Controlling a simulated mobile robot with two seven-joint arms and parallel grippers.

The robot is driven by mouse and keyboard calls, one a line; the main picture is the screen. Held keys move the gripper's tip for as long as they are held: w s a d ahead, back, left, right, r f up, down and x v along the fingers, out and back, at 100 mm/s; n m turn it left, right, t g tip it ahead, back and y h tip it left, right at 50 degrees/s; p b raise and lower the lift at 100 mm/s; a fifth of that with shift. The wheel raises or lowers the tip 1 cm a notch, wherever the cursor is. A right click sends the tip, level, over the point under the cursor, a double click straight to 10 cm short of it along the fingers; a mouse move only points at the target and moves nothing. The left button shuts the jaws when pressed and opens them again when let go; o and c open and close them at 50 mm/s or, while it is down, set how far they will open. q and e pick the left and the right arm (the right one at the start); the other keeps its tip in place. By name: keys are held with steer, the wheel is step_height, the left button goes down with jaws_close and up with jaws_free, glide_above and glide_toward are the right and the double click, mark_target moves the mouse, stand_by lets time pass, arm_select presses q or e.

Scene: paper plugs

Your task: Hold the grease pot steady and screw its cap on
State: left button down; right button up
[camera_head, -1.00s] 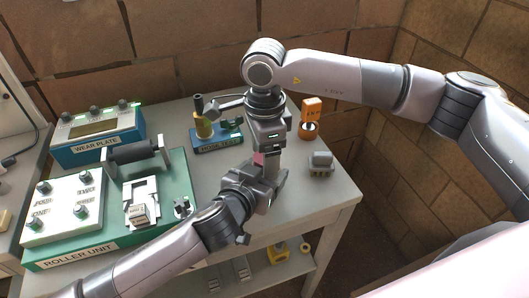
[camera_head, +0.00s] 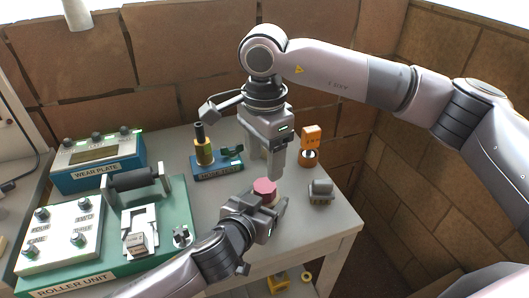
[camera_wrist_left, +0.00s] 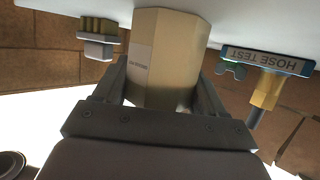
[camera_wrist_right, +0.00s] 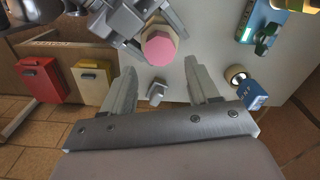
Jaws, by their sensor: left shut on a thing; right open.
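The grease pot is a tan faceted body, large in the left wrist view (camera_wrist_left: 165,60) and mostly hidden by my left gripper in the head view. My left gripper (camera_head: 268,203) is shut around its sides on the table's right part. The pink-red round cap (camera_head: 265,187) sits on top of the pot; it also shows in the right wrist view (camera_wrist_right: 159,48), with a tan edge around it. I cannot tell how tightly it is seated. My right gripper (camera_head: 266,168) is open and empty, pointing down just above and behind the cap, apart from it.
A blue hose test stand (camera_head: 218,166) is behind left. An orange tagged item (camera_head: 311,138) and a grey block (camera_head: 320,192) stand to the right. The green roller unit (camera_head: 188,207) and the blue wear plate box (camera_head: 90,158) fill the left. The front right table corner is clear.

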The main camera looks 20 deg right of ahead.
mark_target(265, 185)
steer(key=shift+r+n, duration=0.6)
steer(key=shift+n, duration=0.2)
steer(key=shift+f, duration=0.15)
steer(key=shift+f, duration=3.95)
steer(key=c, duration=0.9)
steer(key=shift+m, duration=1.7)
steer(key=o, duration=1.2)
